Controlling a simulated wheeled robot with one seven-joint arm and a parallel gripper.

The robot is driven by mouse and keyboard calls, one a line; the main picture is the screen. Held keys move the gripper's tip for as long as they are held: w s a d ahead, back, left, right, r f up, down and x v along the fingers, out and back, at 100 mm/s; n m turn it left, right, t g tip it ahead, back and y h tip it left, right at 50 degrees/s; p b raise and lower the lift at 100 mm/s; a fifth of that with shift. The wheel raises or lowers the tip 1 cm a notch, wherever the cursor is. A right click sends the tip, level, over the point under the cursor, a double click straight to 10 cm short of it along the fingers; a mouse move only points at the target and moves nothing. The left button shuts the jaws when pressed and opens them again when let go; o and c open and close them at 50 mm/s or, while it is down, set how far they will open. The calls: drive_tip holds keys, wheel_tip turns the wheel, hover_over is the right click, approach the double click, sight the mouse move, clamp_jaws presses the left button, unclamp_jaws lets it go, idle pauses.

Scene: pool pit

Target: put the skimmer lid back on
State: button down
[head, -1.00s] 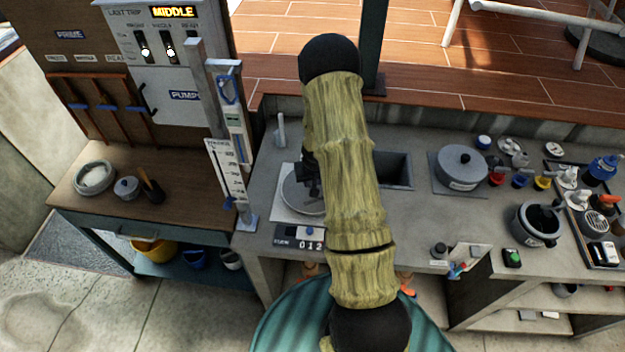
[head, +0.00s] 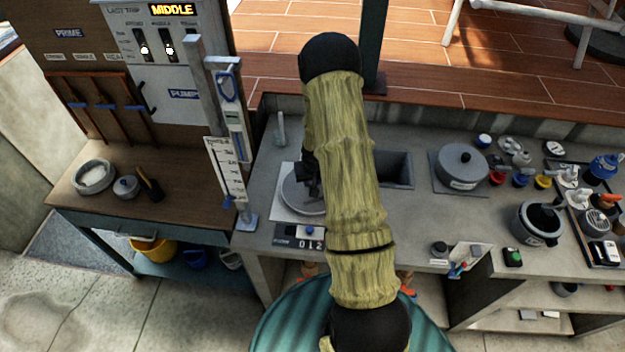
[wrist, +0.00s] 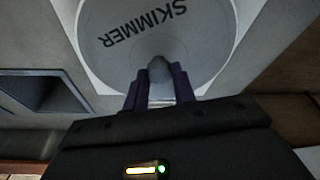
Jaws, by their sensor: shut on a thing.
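The skimmer lid (head: 293,194) is a round grey disc, partly hidden behind my arm in the head view. In the wrist view the lid (wrist: 118,58) shows the word SKIMMER and has a small grey knob. My gripper (wrist: 159,76) is shut on this knob, one dark finger on each side. The gripper (head: 312,182) also shows beside my arm in the head view. The lid is over a white square plate (head: 281,209) on the grey counter. I cannot tell whether it is fully seated or slightly raised.
A rectangular recess (head: 396,170) lies right of the lid. A counter display (head: 300,238) is in front of it. A grey lidded pot (head: 461,166) stands further right. A gauge post (head: 236,150) rises at the left, beside the wooden bench (head: 75,205).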

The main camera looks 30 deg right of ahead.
drive_tip(key=shift+f, duration=0.1)
drive_tip(key=shift+f+b, duration=0.55)
drive_tip(key=shift+f, duration=0.3)
idle(0.8)
drive_tip(key=c, duration=0.9)
unclamp_jaws()
drive_tip(key=shift+r, duration=0.1)
drive_tip(key=shift+r+p, duration=1.45)
drive_tip(key=shift+r, duration=1)
